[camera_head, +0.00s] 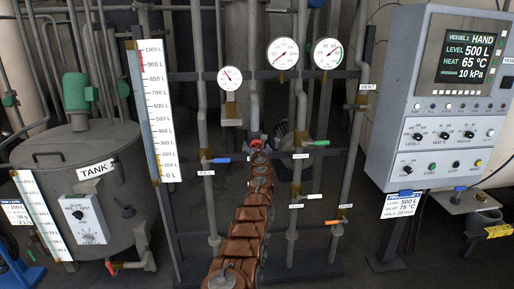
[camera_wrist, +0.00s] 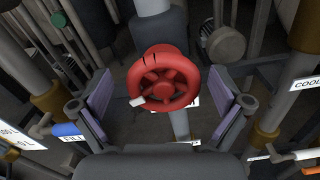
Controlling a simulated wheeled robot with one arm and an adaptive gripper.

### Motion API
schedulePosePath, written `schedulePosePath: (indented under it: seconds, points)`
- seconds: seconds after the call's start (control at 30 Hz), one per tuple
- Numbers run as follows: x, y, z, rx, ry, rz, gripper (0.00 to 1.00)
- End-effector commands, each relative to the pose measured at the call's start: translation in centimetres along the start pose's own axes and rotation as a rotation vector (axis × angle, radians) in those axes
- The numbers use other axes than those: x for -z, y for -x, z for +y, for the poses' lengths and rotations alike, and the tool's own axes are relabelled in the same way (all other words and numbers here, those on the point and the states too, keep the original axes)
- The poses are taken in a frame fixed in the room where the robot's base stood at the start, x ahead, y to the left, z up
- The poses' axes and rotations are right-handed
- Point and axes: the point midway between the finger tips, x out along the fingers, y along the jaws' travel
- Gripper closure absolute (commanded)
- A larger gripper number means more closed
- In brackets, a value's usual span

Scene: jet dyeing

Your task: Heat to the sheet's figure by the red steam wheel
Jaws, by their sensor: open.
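The red steam wheel (camera_wrist: 163,82) faces me in the wrist view, with a small white mark at the lower left of its rim. My gripper (camera_wrist: 160,99) is open, one purple-padded finger to the left of the wheel and one to the right, both apart from it. In the head view only a bit of red shows at the end of my arm. The sheet (camera_head: 402,206) reads level 500 L, heat 75 °C, hold 20 min. The panel display (camera_head: 467,57) reads hand, level 500 L, heat 65 °C, pressure 10 kPa.
A blue valve handle (camera_wrist: 68,129) labelled FILL is left of my gripper. A COOL label (camera_wrist: 306,82) hangs on a pipe at right. Three round gauges, one of them a white dial (camera_head: 283,53), sit above the pipes. A tank (camera_head: 80,165) stands at left.

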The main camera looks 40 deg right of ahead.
Motion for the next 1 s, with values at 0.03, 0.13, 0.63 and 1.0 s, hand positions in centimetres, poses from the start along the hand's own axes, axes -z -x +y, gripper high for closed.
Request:
schedulePosePath:
  seconds: [0.03, 0.13, 0.63, 1.0]
  points:
    - [-0.03, 0.0, -0.15, 0.001, 0.0, 0.0, 0.0]
    - [-0.04, 0.0, -0.29, 0.003, 0.0, 0.0, 0.0]
    - [0.03, 0.0, 0.01, 0.0, 0.0, 0.0, 0.47]
    - [0.05, 0.0, 0.15, -0.002, -0.022, 0.001, 0.6]
